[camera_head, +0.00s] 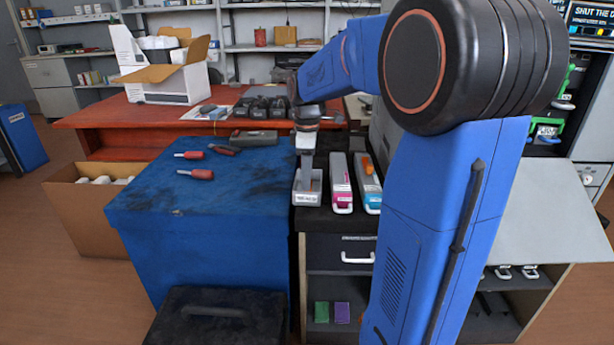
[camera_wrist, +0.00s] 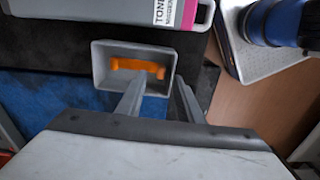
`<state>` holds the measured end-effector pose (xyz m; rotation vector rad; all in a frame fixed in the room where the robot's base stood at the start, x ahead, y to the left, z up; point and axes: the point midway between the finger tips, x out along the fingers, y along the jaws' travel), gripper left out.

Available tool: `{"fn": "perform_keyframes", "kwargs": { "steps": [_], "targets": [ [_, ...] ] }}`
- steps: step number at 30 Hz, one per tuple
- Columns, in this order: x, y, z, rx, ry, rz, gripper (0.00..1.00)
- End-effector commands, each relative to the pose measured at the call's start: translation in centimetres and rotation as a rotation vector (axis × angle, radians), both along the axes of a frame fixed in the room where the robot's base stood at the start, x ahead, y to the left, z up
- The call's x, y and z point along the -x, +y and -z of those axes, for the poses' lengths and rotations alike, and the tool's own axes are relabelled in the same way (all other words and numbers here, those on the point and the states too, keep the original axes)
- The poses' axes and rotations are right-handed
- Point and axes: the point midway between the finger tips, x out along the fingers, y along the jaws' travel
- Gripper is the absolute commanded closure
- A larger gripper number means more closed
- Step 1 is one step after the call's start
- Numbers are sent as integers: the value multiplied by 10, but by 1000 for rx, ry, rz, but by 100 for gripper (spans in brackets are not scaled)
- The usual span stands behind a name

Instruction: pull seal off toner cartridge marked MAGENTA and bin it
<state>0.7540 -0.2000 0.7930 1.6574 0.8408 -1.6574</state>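The cartridge with the magenta label (camera_head: 342,188) lies on the dark worktop, and no orange seal shows on it. Its magenta-labelled end (camera_wrist: 176,12) is at the top of the wrist view. A small grey open bin (camera_head: 307,198) stands just left of it. In the wrist view an orange seal (camera_wrist: 137,68) lies inside the bin (camera_wrist: 98,72). My gripper (camera_wrist: 160,86) is over the bin, its two fingers apart with nothing between them. In the head view my gripper (camera_head: 307,166) points down at the bin, and its fingertips are hard to make out.
A cyan-labelled cartridge (camera_head: 368,190) with an orange piece on top lies right of the magenta one. A blue-covered bench (camera_head: 240,185) at left holds red-handled tools (camera_head: 198,174). A red table (camera_head: 130,112) with a cardboard box stands behind.

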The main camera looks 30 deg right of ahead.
Motion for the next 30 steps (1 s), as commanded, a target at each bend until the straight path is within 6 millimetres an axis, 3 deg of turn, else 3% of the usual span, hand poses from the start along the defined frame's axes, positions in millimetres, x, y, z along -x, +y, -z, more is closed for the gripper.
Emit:
{"fn": "perform_keyframes", "kwargs": {
  "steps": [11,30],
  "targets": [
    [-1,0,-10,0,-2,0,67],
    [-1,0,-131,1,-3,0,67]
  ]
}}
